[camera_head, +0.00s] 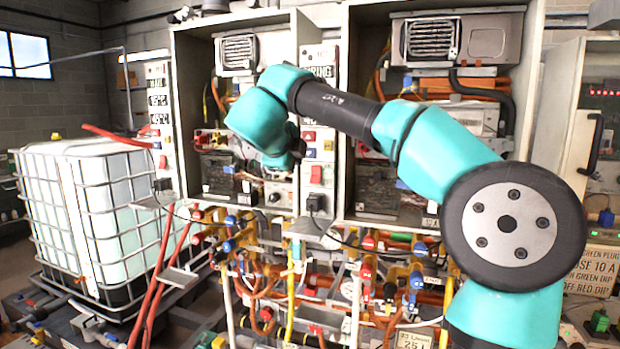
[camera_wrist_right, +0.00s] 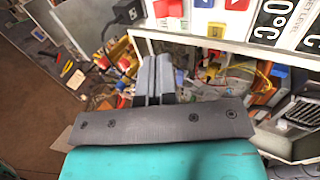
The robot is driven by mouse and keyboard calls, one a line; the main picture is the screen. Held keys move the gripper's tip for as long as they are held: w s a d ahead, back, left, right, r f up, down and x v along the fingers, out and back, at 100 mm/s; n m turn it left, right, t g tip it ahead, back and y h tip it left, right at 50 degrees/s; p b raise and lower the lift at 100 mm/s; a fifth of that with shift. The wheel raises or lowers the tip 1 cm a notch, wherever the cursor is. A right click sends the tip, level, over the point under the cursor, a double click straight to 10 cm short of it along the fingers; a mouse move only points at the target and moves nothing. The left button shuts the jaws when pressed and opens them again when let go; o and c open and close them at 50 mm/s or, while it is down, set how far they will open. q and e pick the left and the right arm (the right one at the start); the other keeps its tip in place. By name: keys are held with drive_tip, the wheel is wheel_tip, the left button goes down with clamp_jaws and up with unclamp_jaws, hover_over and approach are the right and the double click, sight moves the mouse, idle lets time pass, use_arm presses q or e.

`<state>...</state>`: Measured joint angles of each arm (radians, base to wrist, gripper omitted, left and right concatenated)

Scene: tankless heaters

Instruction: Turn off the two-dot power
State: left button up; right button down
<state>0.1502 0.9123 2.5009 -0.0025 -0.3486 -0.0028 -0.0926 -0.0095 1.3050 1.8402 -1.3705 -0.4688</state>
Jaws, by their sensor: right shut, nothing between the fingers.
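My right gripper (camera_wrist_right: 155,72) is shut and empty in the right wrist view. Its dark fingers lie together just below a white control panel edge and appear apart from the switches. In the head view its teal wrist reaches the middle panel, and the fingertips are largely hidden. The middle panel (camera_head: 318,150) carries small coloured buttons and a red switch (camera_head: 316,174), with a black plug (camera_head: 316,203) below. In the wrist view a red switch (camera_wrist_right: 168,9) and the black plug (camera_wrist_right: 128,12) show near the fingers. I cannot make out two-dot marks. My left gripper is out of view.
Another panel (camera_head: 160,125) stands at the left with its own red switch (camera_head: 162,162). Open heater cabinets (camera_head: 343,120) flank the middle panel. Pipes and valves (camera_head: 300,270) crowd the space below. A caged white tank (camera_head: 95,220) stands at the left.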

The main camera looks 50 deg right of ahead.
sight(313, 179)
drive_tip(key=x, duration=1.4)
drive_tip(key=shift+w, duration=0.1)
